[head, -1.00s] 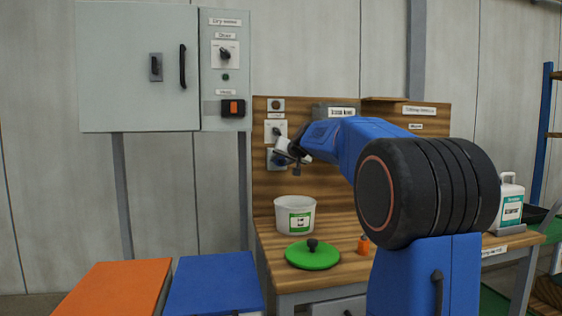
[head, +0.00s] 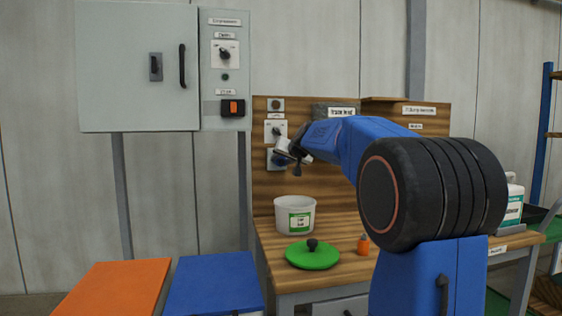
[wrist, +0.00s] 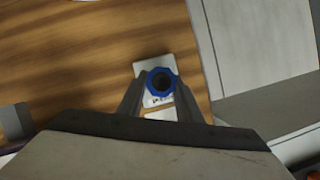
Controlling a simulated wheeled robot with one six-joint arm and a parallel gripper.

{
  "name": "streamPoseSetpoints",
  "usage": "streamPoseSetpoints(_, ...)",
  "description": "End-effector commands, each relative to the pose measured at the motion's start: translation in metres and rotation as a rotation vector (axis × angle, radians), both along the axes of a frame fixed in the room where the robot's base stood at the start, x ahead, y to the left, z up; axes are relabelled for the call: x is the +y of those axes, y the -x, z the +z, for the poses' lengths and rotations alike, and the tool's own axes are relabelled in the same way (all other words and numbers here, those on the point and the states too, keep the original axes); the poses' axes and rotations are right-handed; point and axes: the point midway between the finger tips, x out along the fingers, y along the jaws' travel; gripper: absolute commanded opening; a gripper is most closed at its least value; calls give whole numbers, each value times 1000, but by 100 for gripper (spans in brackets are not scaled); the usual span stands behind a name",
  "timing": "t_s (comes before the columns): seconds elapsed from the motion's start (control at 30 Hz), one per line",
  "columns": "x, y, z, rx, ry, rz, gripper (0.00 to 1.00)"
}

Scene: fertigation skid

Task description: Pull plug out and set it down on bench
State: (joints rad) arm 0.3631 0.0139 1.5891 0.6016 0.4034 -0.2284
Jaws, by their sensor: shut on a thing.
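The blue plug (wrist: 160,82) shows end-on in the wrist view, as a blue ring with a dark middle. My gripper (wrist: 160,88) is shut on it, with one finger on each side. Behind it is the pale socket plate (wrist: 141,68) on the wooden back panel. In the head view my gripper (head: 284,157) is at that panel, and a little of the blue plug (head: 279,161) shows beside it. I cannot tell how far the plug sits in the socket. The wooden bench (head: 337,224) is below.
On the bench stand a white bucket (head: 295,216), a green lid (head: 312,258) with a dark knob and a small orange bottle (head: 363,245). A white jug (head: 513,205) is at the right. A grey cabinet (head: 137,65) is at the left. Bare bench top lies behind the lid.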

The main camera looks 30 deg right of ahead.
Motion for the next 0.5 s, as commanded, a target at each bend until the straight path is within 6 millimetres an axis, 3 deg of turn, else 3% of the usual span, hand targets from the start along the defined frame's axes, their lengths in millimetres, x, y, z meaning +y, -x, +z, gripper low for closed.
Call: streamPoseSetpoints(0.5, 5, 16, 0, 0, -1, 0, 5)
